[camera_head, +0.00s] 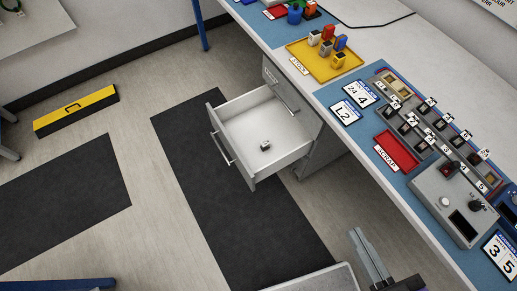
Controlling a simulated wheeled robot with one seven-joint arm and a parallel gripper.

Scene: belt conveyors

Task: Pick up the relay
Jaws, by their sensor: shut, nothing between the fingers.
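A small block (265,146), dark with a pale top, lies alone on the floor of the open white drawer (240,122). It may be the relay, but it is too small to tell for sure. My gripper (361,237) shows at the bottom right as two grey fingers close together, with nothing visible between them. It is well apart from the drawer and the block, below and to the right of them in the picture.
The workbench (335,92) runs along the right. It holds a yellow stock tray (313,70) with several coloured parts, a red scrap tray (396,150), a rack of numbered parts and a grey control box (443,205). Dark mats (215,170) lie clear.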

